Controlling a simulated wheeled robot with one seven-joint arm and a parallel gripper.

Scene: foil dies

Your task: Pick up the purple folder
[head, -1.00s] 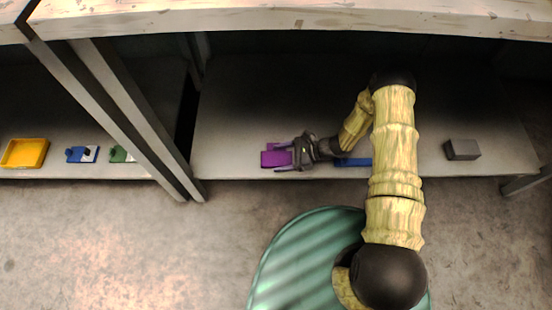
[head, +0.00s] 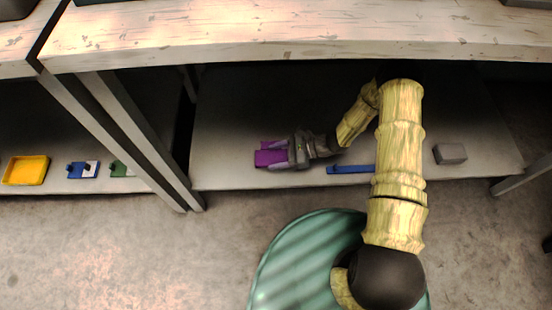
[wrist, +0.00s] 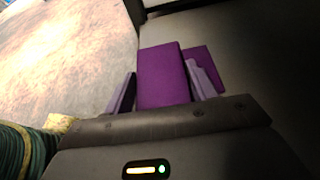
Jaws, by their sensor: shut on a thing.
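The purple folder (head: 268,158) is on the lower shelf near its front edge, left of centre in the head view. In the wrist view the purple folder (wrist: 162,78) stands between the two fingers, with a second purple part showing beyond the right finger. My gripper (head: 279,156) reaches in from the right and is shut on the folder. It also shows in the wrist view (wrist: 165,92), one finger on each side of the purple piece. I cannot tell whether the folder touches the shelf.
A blue flat object (head: 350,169) lies right of my gripper on the shelf (head: 230,120). A grey block (head: 450,153) is farther right. A shelf post (head: 140,140) stands to the left. Beyond it are a yellow tray (head: 26,170), a blue-and-white item (head: 82,170) and a green one (head: 120,169). The wooden top (head: 300,35) overhangs.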

